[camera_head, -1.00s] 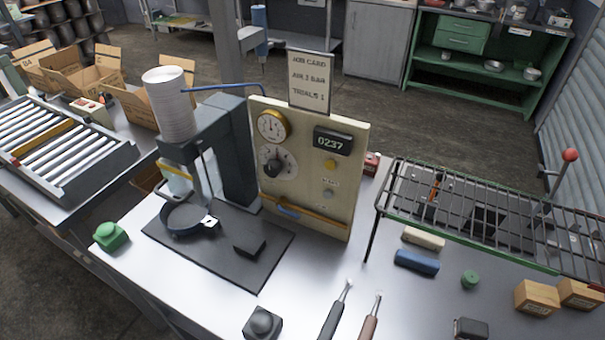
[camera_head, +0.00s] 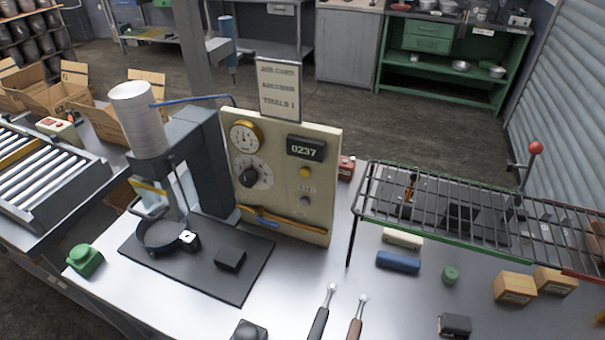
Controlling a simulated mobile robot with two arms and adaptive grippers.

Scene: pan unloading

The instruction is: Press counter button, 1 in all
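Below the display are a yellow button (camera_head: 305,172) and a grey button (camera_head: 304,200). The small label between them is too blurred to read, so I cannot tell which is the counter button. A job card (camera_head: 279,88) sits above the panel, reading "TRIALS 1". Neither of my grippers shows in the head view.
The press (camera_head: 204,165) and a round pan (camera_head: 163,237) are left of the panel. A wire rack (camera_head: 400,215) stands at right.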

